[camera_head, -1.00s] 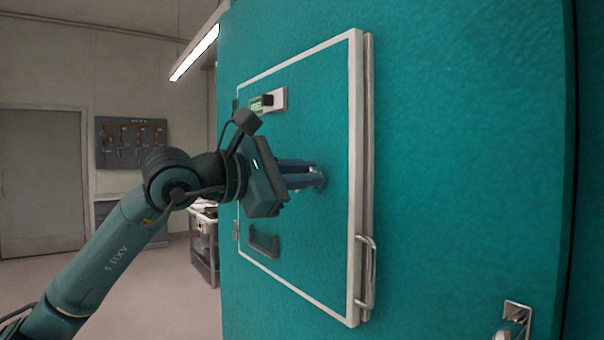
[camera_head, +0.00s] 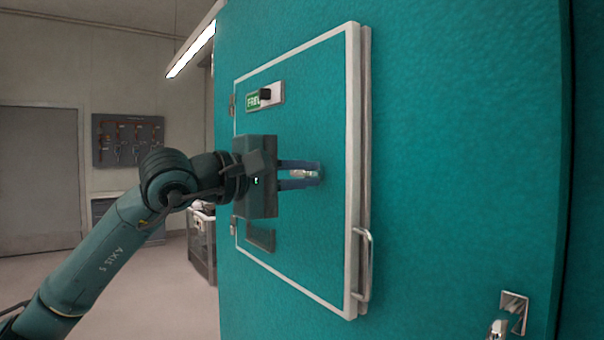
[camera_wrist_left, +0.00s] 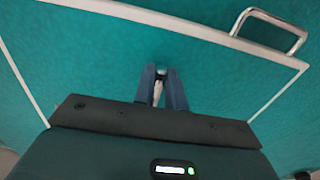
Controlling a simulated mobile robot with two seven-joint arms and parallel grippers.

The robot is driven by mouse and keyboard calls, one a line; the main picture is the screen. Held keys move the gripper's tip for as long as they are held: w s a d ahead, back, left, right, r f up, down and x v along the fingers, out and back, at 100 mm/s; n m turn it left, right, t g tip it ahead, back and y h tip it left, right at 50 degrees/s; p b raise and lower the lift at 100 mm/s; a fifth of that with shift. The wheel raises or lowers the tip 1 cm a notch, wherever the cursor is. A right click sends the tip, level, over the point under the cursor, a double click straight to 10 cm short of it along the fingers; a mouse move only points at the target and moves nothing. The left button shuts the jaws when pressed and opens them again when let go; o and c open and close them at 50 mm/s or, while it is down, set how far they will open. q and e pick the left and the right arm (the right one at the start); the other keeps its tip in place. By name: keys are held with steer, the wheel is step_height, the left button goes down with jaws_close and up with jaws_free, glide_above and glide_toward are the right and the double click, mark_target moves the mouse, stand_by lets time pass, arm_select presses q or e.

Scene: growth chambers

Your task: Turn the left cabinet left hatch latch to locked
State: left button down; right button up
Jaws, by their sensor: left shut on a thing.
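The left hatch (camera_head: 300,110) is a teal panel with a pale frame on the teal cabinet (camera_head: 460,150). Its latch (camera_head: 303,174) is a small metal piece on the panel, mostly hidden between my fingers. My left gripper (camera_head: 318,174) is shut on the latch, with its two blue fingers one above the other in the head view. In the left wrist view the fingers (camera_wrist_left: 162,82) close around the pale latch (camera_wrist_left: 158,92) against the panel. My right gripper is not in view.
A metal handle (camera_head: 364,265) sits at the hatch's lower right edge. A label plate with a black knob (camera_head: 265,96) is above my gripper and a dark ledge (camera_head: 260,236) below. Another metal latch (camera_head: 511,315) is at lower right. A cart (camera_head: 202,240) stands behind.

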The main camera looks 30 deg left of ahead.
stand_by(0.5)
arm_select(q)
steer(key=c, duration=1.4)
jaws_free()
steer(key=shift+c, duration=0.2)
